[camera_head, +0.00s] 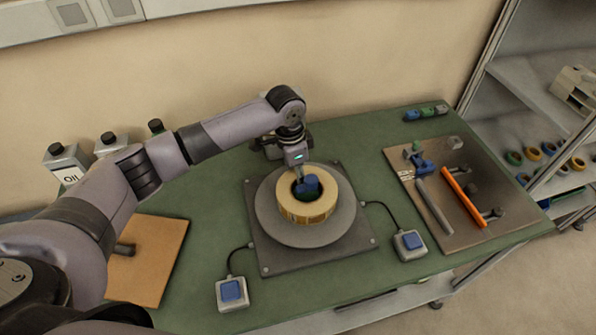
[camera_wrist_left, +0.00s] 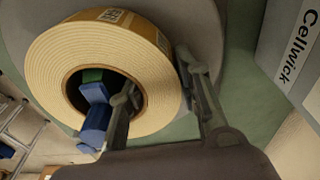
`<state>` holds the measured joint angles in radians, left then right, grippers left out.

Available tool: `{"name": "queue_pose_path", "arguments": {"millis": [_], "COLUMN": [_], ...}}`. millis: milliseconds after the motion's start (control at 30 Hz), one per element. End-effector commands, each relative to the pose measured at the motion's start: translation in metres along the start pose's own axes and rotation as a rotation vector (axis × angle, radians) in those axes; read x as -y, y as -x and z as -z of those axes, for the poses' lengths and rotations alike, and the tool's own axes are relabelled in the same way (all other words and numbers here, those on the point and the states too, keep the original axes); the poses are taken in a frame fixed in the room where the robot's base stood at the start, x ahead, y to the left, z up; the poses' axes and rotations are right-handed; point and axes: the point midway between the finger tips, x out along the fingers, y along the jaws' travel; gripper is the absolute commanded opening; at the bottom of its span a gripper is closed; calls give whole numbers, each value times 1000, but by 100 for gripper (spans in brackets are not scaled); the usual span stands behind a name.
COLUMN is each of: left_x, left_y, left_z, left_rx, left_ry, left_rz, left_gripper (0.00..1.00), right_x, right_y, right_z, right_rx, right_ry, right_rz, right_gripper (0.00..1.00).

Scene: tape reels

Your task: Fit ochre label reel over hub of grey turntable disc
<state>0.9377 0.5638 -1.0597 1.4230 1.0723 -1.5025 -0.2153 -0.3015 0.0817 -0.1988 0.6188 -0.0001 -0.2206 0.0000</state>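The ochre label reel (camera_head: 306,213) lies flat over the grey turntable disc (camera_head: 270,226), near its middle. The blue and green hub (camera_head: 307,186) stands up through the reel's hole; in the left wrist view the blue part of the hub (camera_wrist_left: 95,118) rises past the reel's top face. I cannot tell whether the reel (camera_wrist_left: 60,60) rests fully on the disc. My left gripper (camera_head: 302,170) reaches down from the back; in the left wrist view its fingers (camera_wrist_left: 160,85) straddle the reel's wall, one in the hole, one outside, and appear closed on it. My right gripper is not in view.
The disc sits on a dark square base plate (camera_head: 277,263). Blue-buttoned boxes stand at front left (camera_head: 232,292) and right (camera_head: 409,243), cabled to it. A tool board (camera_head: 425,170) lies on the right, bottles (camera_head: 67,160) at back left, a brown board (camera_head: 150,265) at left.

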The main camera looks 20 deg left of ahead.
Motion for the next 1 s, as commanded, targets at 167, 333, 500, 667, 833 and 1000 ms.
{"name": "queue_pose_path", "arguments": {"millis": [167,333,500,667,833,1000], "left_x": [0,0,0,1,1,0], "left_y": [1,1,11,40,77,107], "left_z": [0,0,1,2,2,2], "left_rx": [-1,-1,-4,-5,-5,-3], "left_ry": [0,0,-1,-2,-1,0], "left_rz": [0,0,1,4,2,1], "left_gripper": [39,39,39,39,39,39], "right_x": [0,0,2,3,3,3], "right_y": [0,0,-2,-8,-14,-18], "right_z": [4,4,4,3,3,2], "right_rx": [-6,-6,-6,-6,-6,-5], "right_ry": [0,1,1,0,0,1], "right_rz": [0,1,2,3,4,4], "right_gripper": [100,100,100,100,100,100]}}
